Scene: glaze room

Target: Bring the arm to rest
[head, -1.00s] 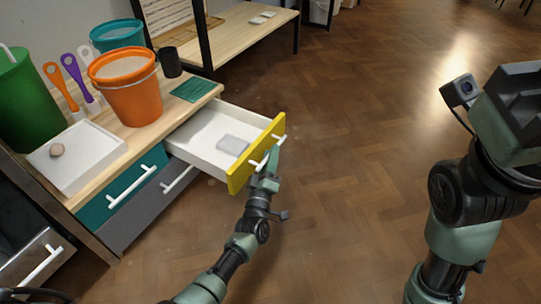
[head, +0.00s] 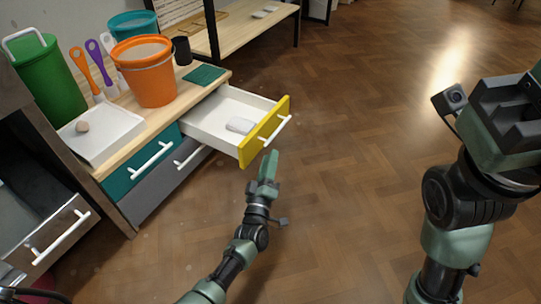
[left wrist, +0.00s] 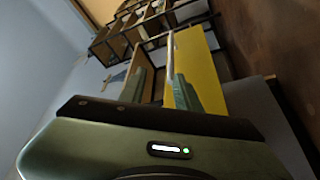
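My left gripper (head: 269,160) is just in front of the open yellow-fronted drawer (head: 265,130), apart from its white handle (head: 273,134). In the left wrist view its two green fingers (left wrist: 160,92) stand apart, with the pale handle bar (left wrist: 170,55) beyond them and the yellow front (left wrist: 198,75) at the right. Nothing is held between the fingers. My right arm rises at the right of the head view; its gripper body (head: 508,112) is partly in the frame, and no fingers can be made out.
The counter holds an orange bucket (head: 146,75), a green bin (head: 52,85), a teal bucket (head: 133,25), a dark cup (head: 182,51) and a white tray (head: 105,148). A pale block (head: 240,125) lies in the drawer. Wooden floor (head: 350,170) is free to the right.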

